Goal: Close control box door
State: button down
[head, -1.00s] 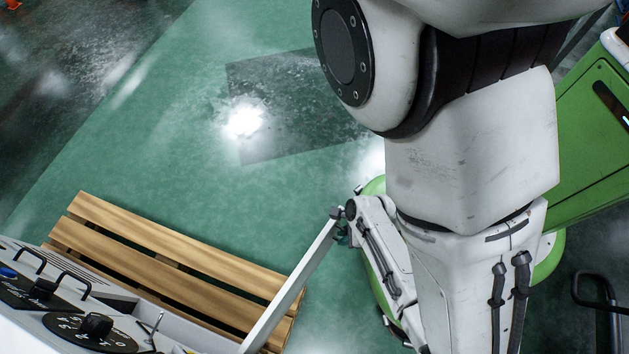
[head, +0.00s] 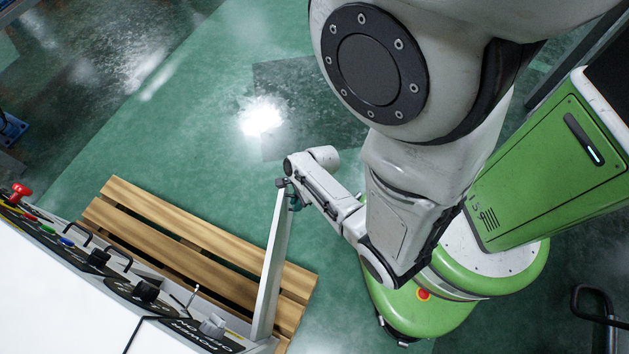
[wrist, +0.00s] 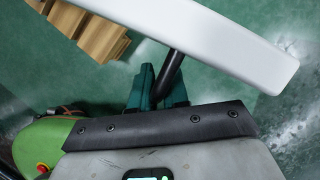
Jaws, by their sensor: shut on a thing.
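The control box door (head: 272,262) stands open in the head view. It is a narrow pale grey panel seen edge-on, reaching out from the control box (head: 70,290) over the wooden slats. My gripper (head: 295,200) is at the door's outer end. In the wrist view my gripper's green fingers (wrist: 158,88) are shut on a dark bar-like handle (wrist: 172,72). This handle runs under the white door panel (wrist: 220,40), which crosses the top. The far end of the handle is hidden by the door.
A wooden slatted platform (head: 190,240) lies on the green floor below the door. The control box carries a red button (head: 20,192), knobs and black handles. A black tubular frame (head: 590,300) stands at the right edge. The floor behind the platform is clear.

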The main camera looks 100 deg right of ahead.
jog(key=w+d+n+g+y+b, duration=0.3)
jog(key=w+n, duration=0.5)
jog(key=w, duration=2)
jog(key=w+a+n+b, duration=0.4)
jog(key=w+a+b, duration=0.1)
jog(key=w, duration=0.5)
jog(key=shift+w+a+b, duration=0.35)
jog(key=shift+a, duration=0.2)
jog(key=shift+f, duration=0.1)
jog(key=c, duration=1.5)
grip_release()
jog(key=p+v, duration=0.5)
jog(key=v, duration=0.5)
jog(key=shift+d+r, duration=0.2)
jog(key=shift+r, duration=0.1)
